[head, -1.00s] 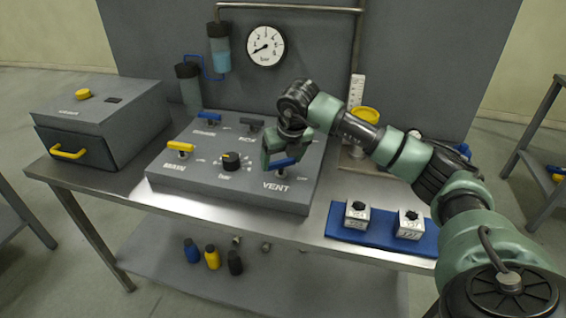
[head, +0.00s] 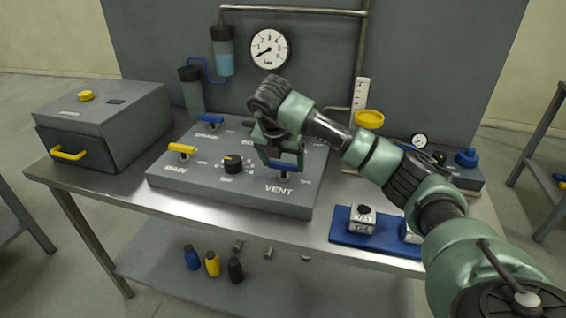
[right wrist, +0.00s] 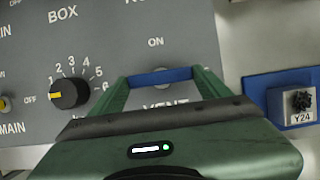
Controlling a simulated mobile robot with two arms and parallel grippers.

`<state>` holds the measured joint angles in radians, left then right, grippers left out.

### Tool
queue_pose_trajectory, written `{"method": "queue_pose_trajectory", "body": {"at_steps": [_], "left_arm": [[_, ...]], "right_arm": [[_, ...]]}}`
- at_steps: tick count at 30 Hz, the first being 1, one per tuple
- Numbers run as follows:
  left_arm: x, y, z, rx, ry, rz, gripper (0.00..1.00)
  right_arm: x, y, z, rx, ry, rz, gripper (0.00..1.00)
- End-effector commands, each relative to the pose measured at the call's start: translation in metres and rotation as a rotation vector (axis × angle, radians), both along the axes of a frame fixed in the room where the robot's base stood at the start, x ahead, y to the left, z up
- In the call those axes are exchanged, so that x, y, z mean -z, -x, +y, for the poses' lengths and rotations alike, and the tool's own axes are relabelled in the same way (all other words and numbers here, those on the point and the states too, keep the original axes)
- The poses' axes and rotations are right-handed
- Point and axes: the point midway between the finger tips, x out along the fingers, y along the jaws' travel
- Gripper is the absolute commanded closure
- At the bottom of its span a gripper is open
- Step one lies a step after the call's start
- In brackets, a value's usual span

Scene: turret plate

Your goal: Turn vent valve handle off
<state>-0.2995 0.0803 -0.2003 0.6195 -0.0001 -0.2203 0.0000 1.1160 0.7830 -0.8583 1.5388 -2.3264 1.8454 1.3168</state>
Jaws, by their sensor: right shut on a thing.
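The blue vent valve handle (head: 283,166) is on the grey valve panel (head: 230,197), just above the VENT label at its front right. My right gripper (head: 283,164) is over it and shut on it. In the right wrist view the handle (right wrist: 161,77) lies crosswise between the two green fingers, with the ON mark above it and the VENT label partly hidden below. My left gripper is not in view.
A black knob (head: 233,163) and a yellow handle (head: 181,149) are beside it on the panel. A blue mat (head: 340,237) with labelled blocks lies to the right. A grey box (head: 100,115) stands at the left. A gauge (head: 269,49) hangs behind.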

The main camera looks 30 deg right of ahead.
Motion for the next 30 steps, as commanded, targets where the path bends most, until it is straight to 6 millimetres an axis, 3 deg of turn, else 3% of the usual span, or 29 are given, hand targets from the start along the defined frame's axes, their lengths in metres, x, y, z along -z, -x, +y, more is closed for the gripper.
{"method": "queue_pose_trajectory", "body": {"at_steps": [14, 15, 17, 26, 30], "left_arm": [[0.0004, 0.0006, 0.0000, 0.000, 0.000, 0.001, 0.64], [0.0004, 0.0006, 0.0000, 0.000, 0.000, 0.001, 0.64], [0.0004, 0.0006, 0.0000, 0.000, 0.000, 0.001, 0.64], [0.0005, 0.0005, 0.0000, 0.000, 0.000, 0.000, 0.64], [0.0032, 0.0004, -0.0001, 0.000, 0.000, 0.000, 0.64]], "right_arm": [[-0.0018, -0.0010, -0.0004, 0.019, -0.001, -0.005, 0.63], [-0.0018, -0.0009, -0.0005, 0.019, -0.001, -0.005, 0.20], [-0.0018, -0.0009, -0.0004, 0.019, -0.001, -0.005, 0.03], [-0.0008, -0.0004, 0.0000, 0.016, 0.000, -0.002, 0.01], [-0.0092, 0.0010, 0.0030, 0.015, -0.001, -0.004, 0.01]]}}
